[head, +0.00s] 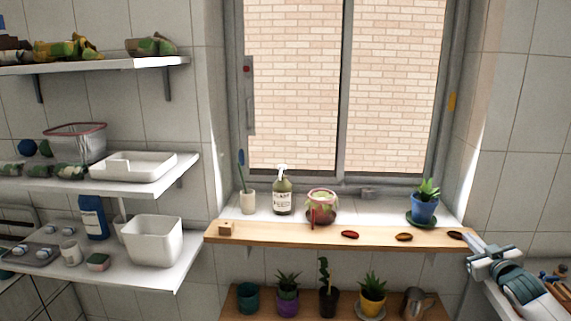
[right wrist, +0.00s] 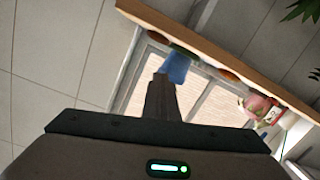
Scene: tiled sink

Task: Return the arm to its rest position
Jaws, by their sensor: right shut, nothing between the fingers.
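My right gripper (head: 472,241) is at the right end of the wooden window shelf (head: 270,236) in the head view, its arm coming in from the lower right. Its fingers are shut and empty. In the right wrist view the closed fingers (right wrist: 160,85) stand in the middle, lined up in the picture with the blue pot (right wrist: 177,67). A dark oval item (head: 455,235) lies on the shelf close to the fingertips; I cannot tell whether they touch it. My left gripper is not in view.
The blue potted plant (head: 424,210), a red-and-green pot (head: 321,206) and a soap bottle (head: 283,196) stand at the window. Two more oval items (head: 350,235) (head: 404,237) lie on the shelf. Potted plants (head: 373,295) stand below. Loaded shelves (head: 165,184) fill the left.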

